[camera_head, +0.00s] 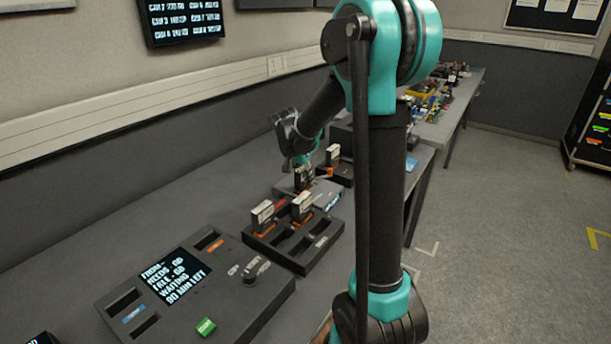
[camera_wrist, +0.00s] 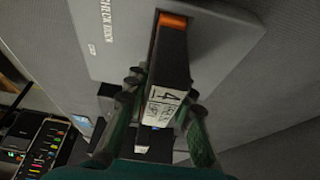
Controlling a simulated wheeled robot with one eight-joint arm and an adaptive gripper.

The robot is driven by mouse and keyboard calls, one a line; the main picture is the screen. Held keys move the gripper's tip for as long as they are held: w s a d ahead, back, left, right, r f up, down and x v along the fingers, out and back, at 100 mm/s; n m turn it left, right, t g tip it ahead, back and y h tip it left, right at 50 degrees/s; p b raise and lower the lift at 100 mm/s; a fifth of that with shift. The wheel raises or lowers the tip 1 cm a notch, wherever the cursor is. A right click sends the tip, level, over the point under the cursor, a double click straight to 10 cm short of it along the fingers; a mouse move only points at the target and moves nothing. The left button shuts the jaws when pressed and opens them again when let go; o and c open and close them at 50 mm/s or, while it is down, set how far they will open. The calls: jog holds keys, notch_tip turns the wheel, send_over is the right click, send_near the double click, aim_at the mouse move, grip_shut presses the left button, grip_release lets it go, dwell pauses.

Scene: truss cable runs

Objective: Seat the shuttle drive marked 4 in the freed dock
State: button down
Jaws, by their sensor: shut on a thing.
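The shuttle drive marked 4 (camera_wrist: 170,68) is a dark block with a white label showing a 4. My gripper (camera_wrist: 160,112) is shut on it, with one finger on each side of the labelled end. It also shows in the head view (camera_head: 303,165), over a grey dock plate (camera_head: 285,187). In the wrist view the plate (camera_wrist: 105,62) has light lettering on its face, partly readable as "CHECK". An orange strip shows at the drive's far end, against the plate. I cannot tell how deep the drive sits.
A black tray (camera_head: 318,258) with several slots stands nearer, holding two upright drives (camera_head: 262,214) (camera_head: 301,207). Another drive (camera_head: 333,155) stands beyond my gripper. The floor at right is clear.

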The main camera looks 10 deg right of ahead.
jog(key=shift+f, duration=0.1)
dwell(0.3)
jog(key=c, duration=1.2)
grip_release()
jog(key=shift+o, duration=0.5)
jog(key=shift+o, duration=1.1)
jog(key=shift+r, duration=3.75)
jog(key=shift+s, duration=0.1)
